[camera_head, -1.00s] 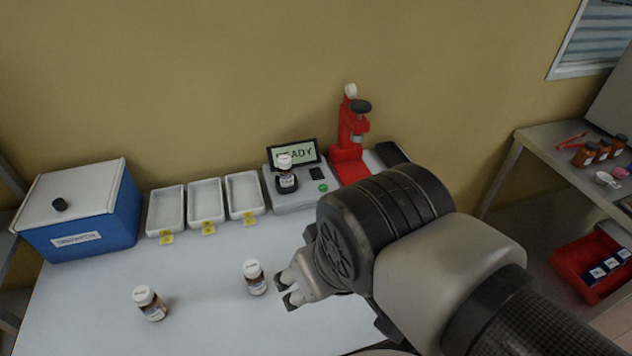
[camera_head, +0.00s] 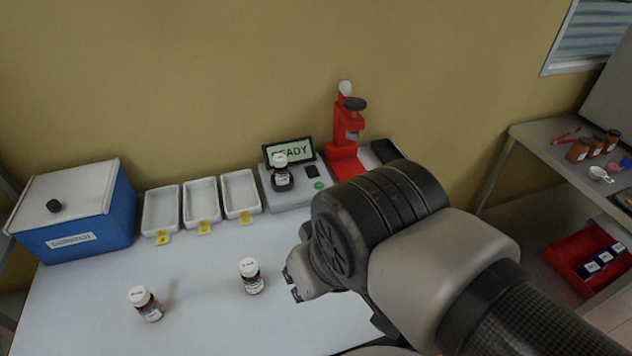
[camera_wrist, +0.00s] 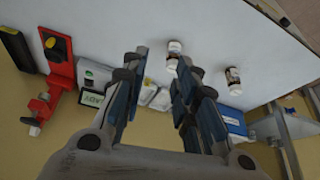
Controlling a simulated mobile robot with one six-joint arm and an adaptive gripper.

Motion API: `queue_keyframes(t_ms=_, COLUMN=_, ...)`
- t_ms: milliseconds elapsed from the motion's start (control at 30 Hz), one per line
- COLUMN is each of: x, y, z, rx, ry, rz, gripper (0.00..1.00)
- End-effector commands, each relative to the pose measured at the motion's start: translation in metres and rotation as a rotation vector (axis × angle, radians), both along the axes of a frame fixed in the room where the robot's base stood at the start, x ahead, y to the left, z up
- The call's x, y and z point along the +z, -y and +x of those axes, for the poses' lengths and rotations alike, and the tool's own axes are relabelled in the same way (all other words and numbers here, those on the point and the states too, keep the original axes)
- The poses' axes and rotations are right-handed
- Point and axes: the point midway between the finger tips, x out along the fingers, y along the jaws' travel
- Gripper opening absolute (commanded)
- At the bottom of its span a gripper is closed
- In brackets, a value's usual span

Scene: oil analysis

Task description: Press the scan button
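The scan button is the green button (camera_head: 319,185) on the front right of a grey analyser (camera_head: 290,200), whose screen (camera_head: 289,151) reads READY. A dark bottle with a white cap (camera_head: 281,172) stands upright on the analyser, left of the button. My gripper (camera_head: 291,283) is above the table, in front of the analyser and apart from it. In the wrist view, the fingers of my gripper (camera_wrist: 160,58) are spread with nothing between them. The analyser (camera_wrist: 98,76) shows there left of the fingers, and its bottle is not clearly visible.
Two bottles (camera_head: 146,304) (camera_head: 251,276) stand on the table left of my gripper. Three white trays (camera_head: 201,221) and a blue box (camera_head: 85,235) stand at the back left. A red press-like device (camera_head: 345,160) stands right of the analyser.

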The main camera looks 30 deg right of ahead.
Motion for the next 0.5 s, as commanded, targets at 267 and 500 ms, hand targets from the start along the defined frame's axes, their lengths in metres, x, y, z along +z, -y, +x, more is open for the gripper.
queue_keyframes(t_ms=267, x=0.0, y=0.0, z=0.0, rx=0.0, ry=0.0, rz=0.0, gripper=0.06)
queue_keyframes(t_ms=500, x=0.0, y=0.0, z=0.0, rx=0.0, ry=0.0, rz=0.0, gripper=0.0)
